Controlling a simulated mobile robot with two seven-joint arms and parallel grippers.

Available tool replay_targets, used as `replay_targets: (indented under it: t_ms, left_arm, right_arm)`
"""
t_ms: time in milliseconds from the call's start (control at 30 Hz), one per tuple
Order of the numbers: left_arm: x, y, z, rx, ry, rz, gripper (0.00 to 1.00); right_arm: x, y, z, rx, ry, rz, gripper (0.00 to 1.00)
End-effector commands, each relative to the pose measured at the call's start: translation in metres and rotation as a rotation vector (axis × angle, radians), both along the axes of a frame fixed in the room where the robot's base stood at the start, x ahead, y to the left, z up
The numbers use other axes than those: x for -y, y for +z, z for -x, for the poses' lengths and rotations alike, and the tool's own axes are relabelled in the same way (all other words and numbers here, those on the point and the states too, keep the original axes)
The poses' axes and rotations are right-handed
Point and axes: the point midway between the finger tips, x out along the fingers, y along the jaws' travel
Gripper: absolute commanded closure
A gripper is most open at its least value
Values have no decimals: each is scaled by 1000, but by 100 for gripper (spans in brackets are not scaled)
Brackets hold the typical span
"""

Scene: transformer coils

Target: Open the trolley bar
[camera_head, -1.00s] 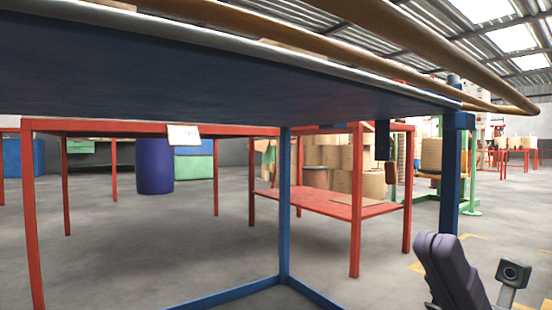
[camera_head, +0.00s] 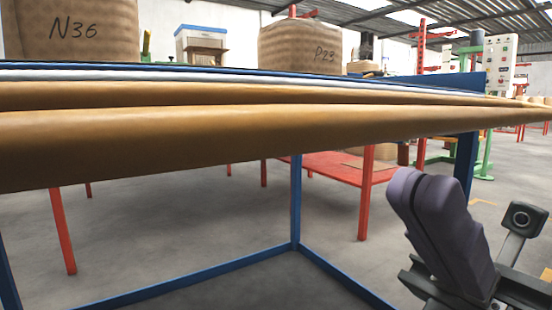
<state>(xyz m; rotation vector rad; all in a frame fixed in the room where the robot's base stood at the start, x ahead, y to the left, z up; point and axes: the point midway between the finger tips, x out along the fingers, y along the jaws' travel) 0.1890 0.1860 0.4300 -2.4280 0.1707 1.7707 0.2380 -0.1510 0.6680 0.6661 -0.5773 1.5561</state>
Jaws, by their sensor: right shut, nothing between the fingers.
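Two long tan-brown bars run across the whole camera_head view along the near side of a blue-edged trolley. The nearer, thicker bar (camera_head: 200,145) lies in front of the farther bar (camera_head: 200,97), and they converge toward the right. Which one is the trolley bar to be opened I cannot tell. The trolley's blue frame (camera_head: 296,205) shows below them. My right gripper (camera_head: 420,192) is at the lower right, its dark purple-grey fingers closed and empty. It is below the bars in the picture and appears apart from them. My left gripper is out of view.
Large wrapped coils marked N36 (camera_head: 70,30) and P23 (camera_head: 300,45) stand beyond the bars. A red table (camera_head: 330,168) is behind the trolley frame. A control panel (camera_head: 498,68) and green stand are at the back right. Grey floor (camera_head: 385,262) is open below.

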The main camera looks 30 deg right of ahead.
Motion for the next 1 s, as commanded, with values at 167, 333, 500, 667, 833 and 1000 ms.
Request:
replay_targets:
  t_ms: [167, 333, 500, 667, 833, 1000]
  left_arm:
    - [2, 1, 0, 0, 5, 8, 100]
    - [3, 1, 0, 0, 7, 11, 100]
    - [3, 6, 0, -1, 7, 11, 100]
    - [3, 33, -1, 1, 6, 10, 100]
    - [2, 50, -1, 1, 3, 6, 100]
    - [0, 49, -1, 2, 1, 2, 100]
  right_arm:
    - [1, 7, 0, 0, 0, -1, 100]
    - [1, 7, 0, -1, -1, -1, 100]
    - [1, 11, 0, -13, -1, 0, 100]
    - [0, 28, 0, -118, 0, 10, 100]
    - [1, 34, 0, -212, 0, 17, 100]
    - [1, 31, 0, -231, 1, 19, 100]
